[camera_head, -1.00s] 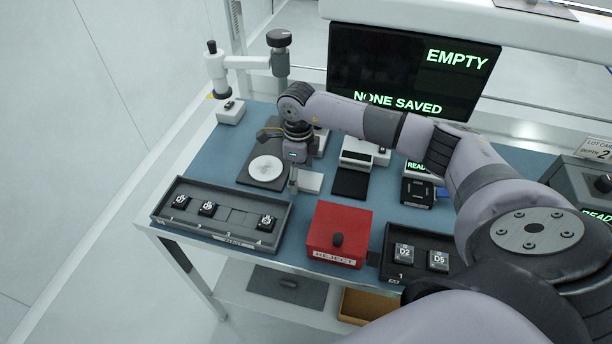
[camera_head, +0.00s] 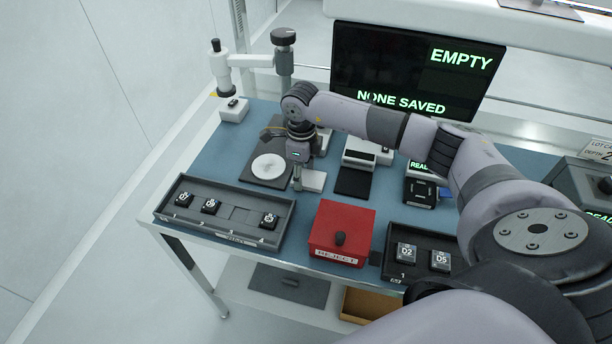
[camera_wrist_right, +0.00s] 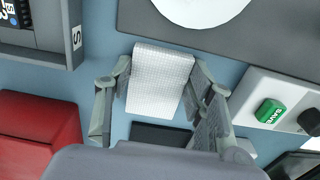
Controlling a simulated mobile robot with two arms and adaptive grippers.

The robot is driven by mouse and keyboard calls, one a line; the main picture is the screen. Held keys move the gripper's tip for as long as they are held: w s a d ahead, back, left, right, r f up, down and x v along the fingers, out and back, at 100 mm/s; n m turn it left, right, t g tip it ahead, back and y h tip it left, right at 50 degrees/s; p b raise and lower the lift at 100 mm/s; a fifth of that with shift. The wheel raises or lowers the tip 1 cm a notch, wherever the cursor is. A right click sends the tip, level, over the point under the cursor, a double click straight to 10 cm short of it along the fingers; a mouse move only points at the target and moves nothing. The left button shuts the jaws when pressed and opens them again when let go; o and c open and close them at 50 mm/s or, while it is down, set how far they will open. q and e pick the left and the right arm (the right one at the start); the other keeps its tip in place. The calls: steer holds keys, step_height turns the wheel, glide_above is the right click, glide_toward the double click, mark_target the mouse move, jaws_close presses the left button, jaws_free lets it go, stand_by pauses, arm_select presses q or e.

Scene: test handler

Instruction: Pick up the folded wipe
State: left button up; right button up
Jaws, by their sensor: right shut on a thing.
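The folded wipe (camera_wrist_right: 160,82) is a white, finely gridded pad. In the right wrist view it lies between the two fingers of my right gripper (camera_wrist_right: 162,78), which is shut on it from both sides. In the head view the wipe (camera_head: 314,181) shows as a small white patch on the blue bench mat, partly hidden by my right gripper (camera_head: 298,184), which points down at it. I cannot tell whether the wipe is clear of the mat. My left gripper is not in view.
A dark plate with a white disc (camera_head: 268,167) lies just left of the gripper. A tray (camera_head: 190,219) with black blocks and a red reject box (camera_head: 341,224) stand in front. A white device with a green save button (camera_wrist_right: 270,111) and a black pad (camera_head: 353,182) are close by.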

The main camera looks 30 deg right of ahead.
steer(key=shift+r, duration=0.1)
step_height(320, 180, up, 20)
steer(key=b, duration=0.4)
steer(key=shift+o, duration=1.2)
steer(key=c, duration=0.5)
steer(key=shift+o, duration=0.2)
steer(key=shift+f, duration=0.2)
